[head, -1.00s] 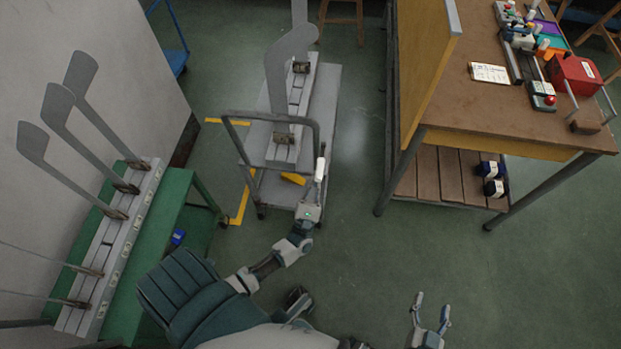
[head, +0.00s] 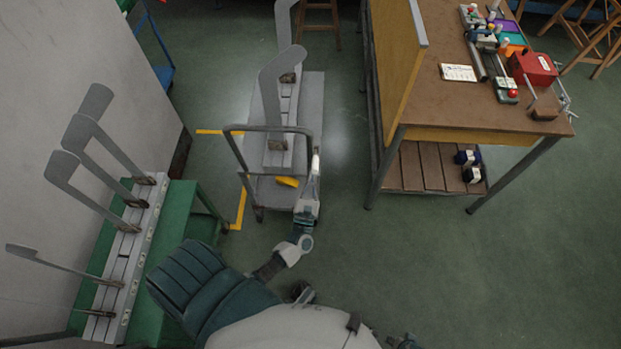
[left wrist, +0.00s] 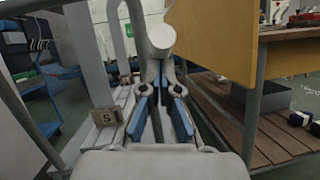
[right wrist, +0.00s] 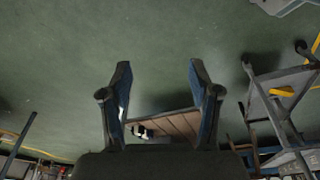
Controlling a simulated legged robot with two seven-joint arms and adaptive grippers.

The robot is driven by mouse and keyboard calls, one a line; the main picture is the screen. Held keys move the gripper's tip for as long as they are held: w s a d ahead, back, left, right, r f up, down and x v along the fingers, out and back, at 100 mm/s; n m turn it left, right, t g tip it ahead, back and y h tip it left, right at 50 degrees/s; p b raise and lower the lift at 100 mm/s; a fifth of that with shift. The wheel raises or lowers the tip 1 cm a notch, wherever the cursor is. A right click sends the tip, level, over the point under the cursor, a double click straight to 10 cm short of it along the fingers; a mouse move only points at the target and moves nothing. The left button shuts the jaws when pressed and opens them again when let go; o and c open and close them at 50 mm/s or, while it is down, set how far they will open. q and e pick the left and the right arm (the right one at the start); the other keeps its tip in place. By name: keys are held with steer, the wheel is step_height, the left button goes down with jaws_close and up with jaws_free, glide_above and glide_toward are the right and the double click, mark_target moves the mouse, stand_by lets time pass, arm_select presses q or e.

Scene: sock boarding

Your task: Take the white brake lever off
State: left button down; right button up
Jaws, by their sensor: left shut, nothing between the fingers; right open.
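The white brake lever (head: 316,164) stands at the right side of the trolley's handle in the head view. In the left wrist view its rounded white end (left wrist: 161,37) is straight ahead, just beyond the fingers. My left gripper (left wrist: 162,95) points at the lever and is shut with nothing held; it also shows just below the lever in the head view (head: 309,190). Whether it touches the lever I cannot tell. My right gripper (right wrist: 160,68) is open and empty over the floor, far from the lever. Its fingers are out of the head view.
The grey trolley (head: 314,100) carries upright grey foot-shaped boards (head: 280,95) and a yellow piece (head: 288,182). A green bench (head: 207,200) with more boards is at left. A brown-topped table (head: 430,100) is at right. Floor between trolley and table is clear.

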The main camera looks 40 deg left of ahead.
arm_select(q)
step_height(320, 180, up, 2)
steer(key=shift+g+p, duration=0.4)
steer(key=shift+p, duration=0.7)
steer(key=shift+w+r, duration=0.1)
steer(key=shift+r, duration=0.05)
steer(key=shift+a, duration=0.1)
arm_select(e)
step_height(320, 180, down, 8)
steer(key=s, duration=0.2)
steer(key=shift+f, duration=0.15)
arm_select(q)
steer(key=shift+w+r, duration=0.1)
steer(key=shift+r, duration=0.05)
arm_select(e)
steer(key=shift+s+d, duration=0.1)
steer(key=shift+f, duration=0.1)
